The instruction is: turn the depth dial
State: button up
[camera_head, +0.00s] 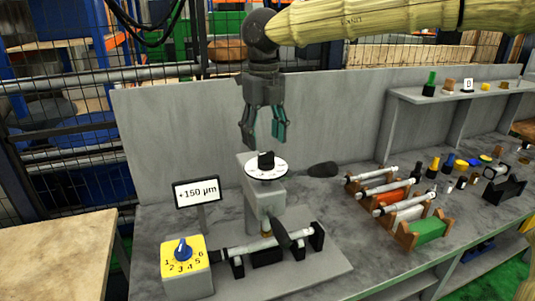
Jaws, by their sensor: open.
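The likely depth dial is a white round disc with marks and a black knob (266,161) on top of a grey post. It stands at the middle of the bench. My gripper (264,139) points down above the dial, open and empty, with a gap between its fingertips and the knob. A second dial, a blue knob (182,249) on a yellow numbered plate, sits at the front left. A small display (196,191) left of the post reads +150 µm.
A shaft (265,243) lies across supports below the post. Several shafts on wooden racks (402,211) stand right. A grey back panel (320,110) rises behind. A shelf (470,91) holds small parts.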

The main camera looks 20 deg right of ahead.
aim_at(267, 154)
jog(key=f, duration=0.1)
jog(key=d+f, duration=0.1)
jog(key=f, duration=0.2)
jog(key=shift+w+d+f, duration=0.2)
jog(key=shift+w+f, duration=0.05)
jog(key=shift+w, duration=0.05)
jog(key=shift+s+a+f+p, duration=0.15)
jog(key=shift+a+f+p, duration=0.25)
jog(key=shift+a+f, duration=0.25)
jog(key=shift+d+f, duration=0.25)
jog(key=shift+d, duration=0.3)
jog(key=shift+a, duration=0.3)
jog(key=c, duration=0.8)
jog(key=shift+d, duration=0.1)
jog(key=shift+c, duration=1)
